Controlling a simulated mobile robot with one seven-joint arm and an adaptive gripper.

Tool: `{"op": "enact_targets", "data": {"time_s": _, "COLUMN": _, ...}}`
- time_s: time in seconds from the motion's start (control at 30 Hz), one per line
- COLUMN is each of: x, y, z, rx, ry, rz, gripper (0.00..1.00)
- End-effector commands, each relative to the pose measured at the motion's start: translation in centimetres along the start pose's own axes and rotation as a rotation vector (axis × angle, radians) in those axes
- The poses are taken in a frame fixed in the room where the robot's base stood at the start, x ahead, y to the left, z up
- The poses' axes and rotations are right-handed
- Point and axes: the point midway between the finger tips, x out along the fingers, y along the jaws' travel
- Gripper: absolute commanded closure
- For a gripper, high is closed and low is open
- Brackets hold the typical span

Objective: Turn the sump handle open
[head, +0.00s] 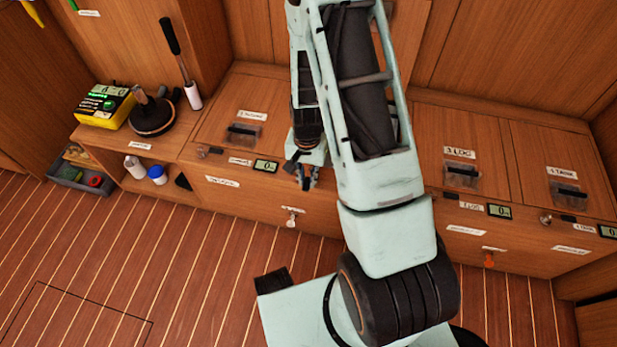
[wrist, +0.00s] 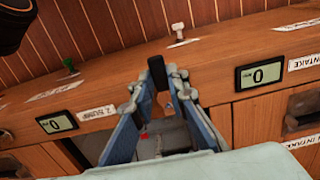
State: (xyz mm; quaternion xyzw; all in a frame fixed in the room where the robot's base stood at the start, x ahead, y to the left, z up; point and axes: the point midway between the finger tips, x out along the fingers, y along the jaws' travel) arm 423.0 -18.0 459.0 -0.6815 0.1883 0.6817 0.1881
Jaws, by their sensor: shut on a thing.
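My gripper (wrist: 166,80), with blue-grey fingers, is shut on a small dark handle with a copper-brown part (wrist: 167,101) at the front edge of the wooden bench. The fingertips hide much of this handle and its turn angle is hard to tell. The sump label (wrist: 97,112) lies to its left in the wrist view, so I take it for the sump handle. In the head view my gripper (head: 306,179) reaches down to the bench front, and my arm covers most of the sump section.
The intake display (wrist: 260,74) reads 0, as does another display (wrist: 57,122). A white knob (wrist: 178,34) and a green knob (wrist: 68,66) stick out from the bench front. In the head view, a black suction-like tool (head: 152,115) stands at left.

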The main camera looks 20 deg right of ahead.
Motion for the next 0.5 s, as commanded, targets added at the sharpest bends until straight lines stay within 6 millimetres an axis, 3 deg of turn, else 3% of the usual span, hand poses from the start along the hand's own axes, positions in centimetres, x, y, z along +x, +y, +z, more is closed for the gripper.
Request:
{"op": "enact_targets", "data": {"time_s": 0.37, "x": -0.01, "y": -0.11, "z": 0.00, "rx": 0.008, "ry": 0.000, "rz": -0.001, "gripper": 1.00}}
{"op": "enact_targets", "data": {"time_s": 0.4, "x": -0.02, "y": -0.11, "z": 0.00, "rx": 0.008, "ry": 0.000, "rz": -0.001, "gripper": 0.83}}
{"op": "enact_targets", "data": {"time_s": 0.5, "x": -0.01, "y": -0.10, "z": 0.00, "rx": 0.007, "ry": 0.000, "rz": -0.001, "gripper": 0.72}}
